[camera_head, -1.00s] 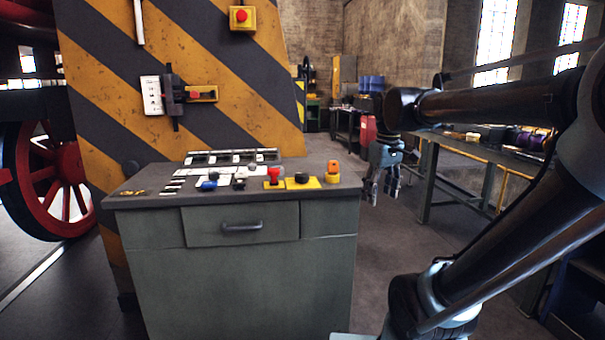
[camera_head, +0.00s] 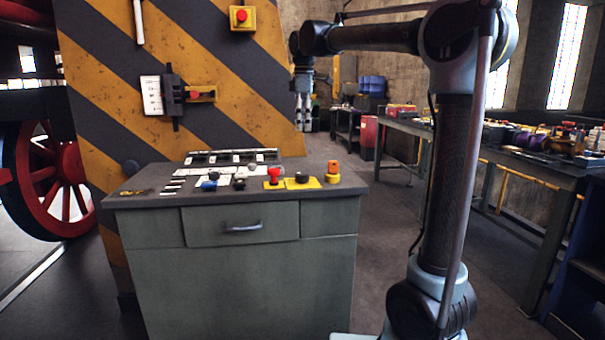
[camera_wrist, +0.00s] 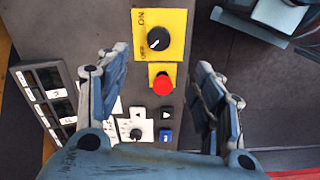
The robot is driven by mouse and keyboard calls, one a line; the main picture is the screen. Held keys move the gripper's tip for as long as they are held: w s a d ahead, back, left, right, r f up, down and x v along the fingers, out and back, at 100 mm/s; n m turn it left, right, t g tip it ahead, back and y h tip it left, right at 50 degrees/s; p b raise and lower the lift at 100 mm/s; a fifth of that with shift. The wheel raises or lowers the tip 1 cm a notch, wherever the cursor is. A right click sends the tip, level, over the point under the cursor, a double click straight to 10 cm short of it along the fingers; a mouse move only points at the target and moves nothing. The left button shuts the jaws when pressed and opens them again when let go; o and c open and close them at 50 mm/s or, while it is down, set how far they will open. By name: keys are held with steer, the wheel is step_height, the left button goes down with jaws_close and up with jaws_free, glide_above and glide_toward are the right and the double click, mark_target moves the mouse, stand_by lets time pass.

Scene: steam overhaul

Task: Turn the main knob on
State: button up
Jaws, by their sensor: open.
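The main knob (camera_head: 302,178) is black and sits on a yellow plate on top of the grey control console (camera_head: 240,260). In the wrist view the knob (camera_wrist: 158,39) has a white pointer line, and the plate bears "ON" and "OFF" lettering. My gripper (camera_head: 303,122) hangs pointing down, high above the console's right part, apart from the knob. In the wrist view my gripper (camera_wrist: 160,62) has its two fingers spread wide with nothing between them. The knob appears beyond the fingertips, near the top.
Beside the knob are a red button (camera_head: 273,175) on yellow and an orange button (camera_head: 333,170). A blue button (camera_wrist: 165,135) and a row of switches (camera_wrist: 50,95) are also on the console. A striped wall (camera_head: 110,90) rises behind.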

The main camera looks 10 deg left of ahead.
glide_toward(302, 174)
step_height(302, 174, down, 9)
steer(key=shift+w+r, duration=0.1)
steer(key=shift+w, duration=0.05)
stand_by(0.6)
steer(key=c, duration=1.1)
